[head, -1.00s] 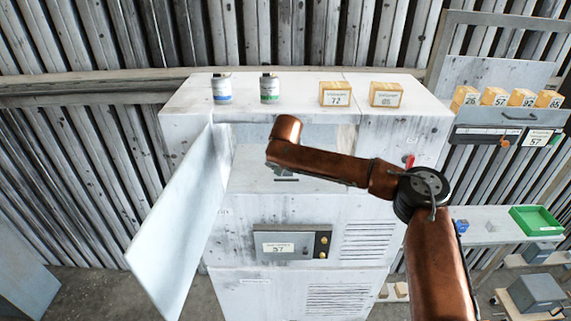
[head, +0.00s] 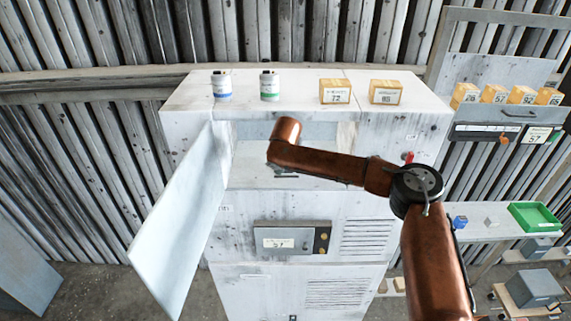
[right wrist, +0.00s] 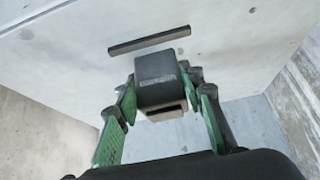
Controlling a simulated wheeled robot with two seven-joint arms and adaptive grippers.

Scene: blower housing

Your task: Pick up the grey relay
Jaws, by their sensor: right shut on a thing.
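The grey relay (right wrist: 156,72) is a dark grey block with a lighter lower part, in the middle of the right wrist view. My right gripper (right wrist: 163,88) has green-sided fingers and is shut on the relay, one finger on each side. In the head view my right arm reaches into the open upper bay (head: 250,160) of the white cabinet. The gripper and relay are hidden there behind the arm. A dark slot or rail (right wrist: 149,40) lies beyond the relay and appears apart from it; it also shows in the bay (head: 286,177). My left gripper is not in view.
The open cabinet door (head: 180,225) hangs left of the bay. Two cans (head: 269,86) and two yellow boxes (head: 335,91) stand on the cabinet top. A side table at right holds a green tray (head: 536,218), a blue block (head: 460,222) and a small grey block (head: 490,222).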

